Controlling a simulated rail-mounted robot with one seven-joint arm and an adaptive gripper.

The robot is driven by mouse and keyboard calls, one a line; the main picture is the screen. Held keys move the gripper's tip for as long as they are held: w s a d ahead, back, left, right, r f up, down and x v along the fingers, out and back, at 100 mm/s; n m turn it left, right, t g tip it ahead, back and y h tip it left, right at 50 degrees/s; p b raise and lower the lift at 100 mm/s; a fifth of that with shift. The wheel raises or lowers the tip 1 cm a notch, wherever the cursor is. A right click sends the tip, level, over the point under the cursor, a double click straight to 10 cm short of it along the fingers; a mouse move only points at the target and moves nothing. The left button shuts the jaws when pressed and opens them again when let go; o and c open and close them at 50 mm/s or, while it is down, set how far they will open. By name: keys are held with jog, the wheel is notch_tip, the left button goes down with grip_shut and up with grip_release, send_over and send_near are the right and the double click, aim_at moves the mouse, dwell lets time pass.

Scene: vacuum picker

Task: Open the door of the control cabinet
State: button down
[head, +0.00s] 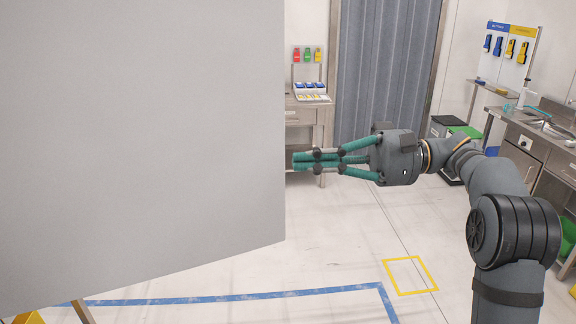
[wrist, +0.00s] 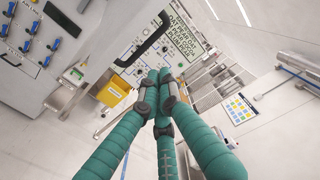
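A large plain grey panel (head: 140,130) fills the left of the head view; I cannot tell if it is the cabinet's door or its side. My gripper (head: 296,160) has teal fingers drawn together, with nothing seen between them. In the head view its tips appear just right of the panel's edge; whether they touch it is unclear. In the wrist view the fingertips (wrist: 160,78) meet in front of a light control face (wrist: 135,55) with small dials, a black handle (wrist: 155,38) and a printed label (wrist: 186,32). No door latch can be made out.
A workbench with coloured items (head: 310,92) stands behind my gripper, beside a grey curtain (head: 385,70). A steel counter (head: 530,135) and bins (head: 455,130) are at the right. A blue floor line (head: 240,297) and yellow square (head: 410,276) mark clear floor.

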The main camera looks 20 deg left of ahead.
jog(key=s+p, duration=0.1)
jog(key=s+a+p, duration=0.1)
jog(key=s, duration=0.1)
jog(key=s+a+p, duration=0.1)
jog(key=s, duration=0.1)
jog(key=shift+f, duration=0.1)
jog(key=shift+d, duration=0.1)
dwell(0.3)
